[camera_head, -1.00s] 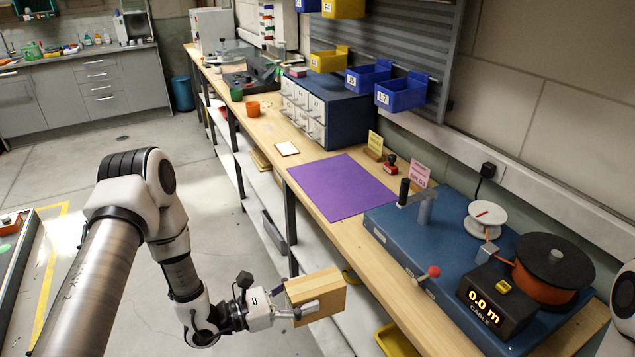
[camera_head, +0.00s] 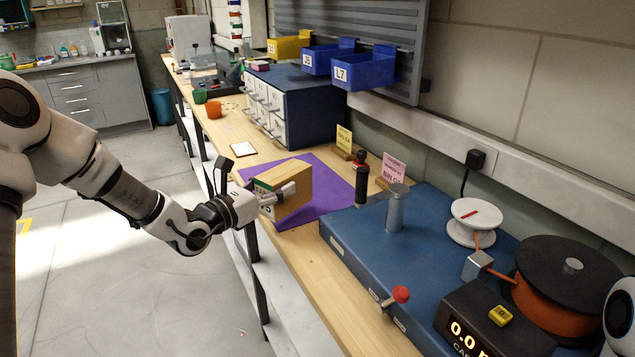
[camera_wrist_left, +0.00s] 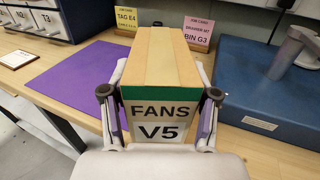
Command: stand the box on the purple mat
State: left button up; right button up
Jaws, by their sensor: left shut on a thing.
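The box (camera_head: 291,184) is tan cardboard with a green band. In the left wrist view the box (camera_wrist_left: 159,70) shows a label reading FANS V5. My left gripper (camera_head: 274,200) is shut on it, one finger on each side. The purple mat (camera_head: 322,204) lies flat on the bench, partly hidden behind the box in the head view. In the left wrist view the mat (camera_wrist_left: 75,80) shows to the left of the box. The box looks held above the bench near the mat's front edge; the exact gap cannot be told. My right gripper is not in view.
The blue cable machine (camera_head: 370,235) stands just right of the mat. A yellow card (camera_head: 344,138), a pink card (camera_head: 393,168) and a dark stamp (camera_head: 360,160) stand behind the mat. A drawer cabinet (camera_head: 300,103) and a small white card (camera_head: 243,149) are farther along the bench.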

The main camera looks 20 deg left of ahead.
aim_at(267, 175)
pick_arm(q)
jog(key=shift+w+a+r, duration=0.2)
jog(key=shift+w+r, duration=0.05)
jog(key=shift+w+a+r+p, duration=0.2)
jog(key=shift+w+a, duration=0.1)
jog(key=shift+a, duration=0.25)
jog(key=shift+w+a+r+p, duration=0.1)
jog(key=shift+w+a+p, duration=0.15)
jog(key=shift+a, duration=0.25)
jog(key=w+a+f+p, duration=0.1)
jog(key=w, duration=0.3)
jog(key=w+a+f+p, duration=0.1)
jog(key=w+f, duration=0.1)
jog(key=w, duration=0.2)
jog(key=w+a+f+p, duration=0.1)
jog(key=w+a+f, duration=0.1)
jog(key=w, duration=0.2)
jog(key=shift+f, duration=0.15)
jog(key=o, duration=1.3)
jog(key=shift+s, duration=0.1)
jog(key=shift+o, duration=0.2)
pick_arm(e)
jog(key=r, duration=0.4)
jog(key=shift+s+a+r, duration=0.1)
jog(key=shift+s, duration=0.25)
